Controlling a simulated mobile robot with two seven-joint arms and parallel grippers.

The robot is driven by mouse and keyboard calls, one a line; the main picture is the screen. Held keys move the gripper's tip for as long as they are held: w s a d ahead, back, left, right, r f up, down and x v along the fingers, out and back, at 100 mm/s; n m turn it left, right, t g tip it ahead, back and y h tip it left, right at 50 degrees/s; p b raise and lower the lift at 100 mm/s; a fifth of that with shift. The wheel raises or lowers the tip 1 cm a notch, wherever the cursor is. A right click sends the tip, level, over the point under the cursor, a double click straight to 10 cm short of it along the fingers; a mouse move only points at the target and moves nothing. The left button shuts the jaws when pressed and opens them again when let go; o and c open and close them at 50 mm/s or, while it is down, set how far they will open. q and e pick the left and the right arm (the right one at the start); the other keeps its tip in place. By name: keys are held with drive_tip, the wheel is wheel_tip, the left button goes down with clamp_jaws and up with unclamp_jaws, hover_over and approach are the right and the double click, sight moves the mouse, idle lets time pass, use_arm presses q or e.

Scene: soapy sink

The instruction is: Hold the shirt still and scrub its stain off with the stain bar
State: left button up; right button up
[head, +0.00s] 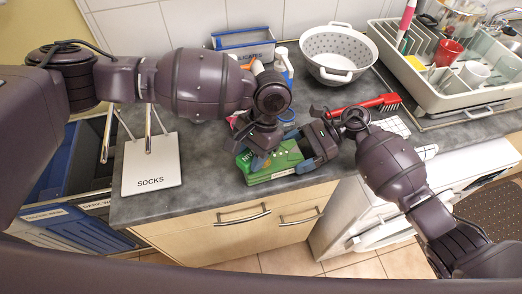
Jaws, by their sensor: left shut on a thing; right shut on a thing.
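A green piece with white lettering (282,157) lies near the counter's front edge in the head view; it may be the shirt, but I cannot be sure. My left gripper (259,160) points down at its left part and is shut on it. My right gripper (299,163) reaches in from the right, low against its right part. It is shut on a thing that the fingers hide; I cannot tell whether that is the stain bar. No stain can be made out.
A red brush (373,105) and a checked white cloth (395,126) lie to the right. Behind stand a white colander (338,50), a blue-rimmed box (243,42) and a dish rack (452,92). A SOCKS board (151,170) is at the left.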

use_arm(q)
drive_tip(key=shift+s+a, duration=0.35)
drive_tip(key=shift+a, duration=0.55)
drive_tip(key=shift+r, duration=4.05)
drive_tip(key=w+a+f+n, duration=0.2)
drive_tip(key=w+a+n, duration=0.1)
drive_tip(key=a, duration=0.5)
drive_tip(key=n+h, duration=0.6)
drive_tip(key=n, duration=0.7)
hover_over(209, 149)
drive_tip(key=w, duration=0.1)
drive_tip(key=f, duration=1)
drive_tip(key=shift+a+f, duration=0.25)
drive_tip(key=shift+a, duration=0.1)
drive_tip(key=shift+f, duration=0.25)
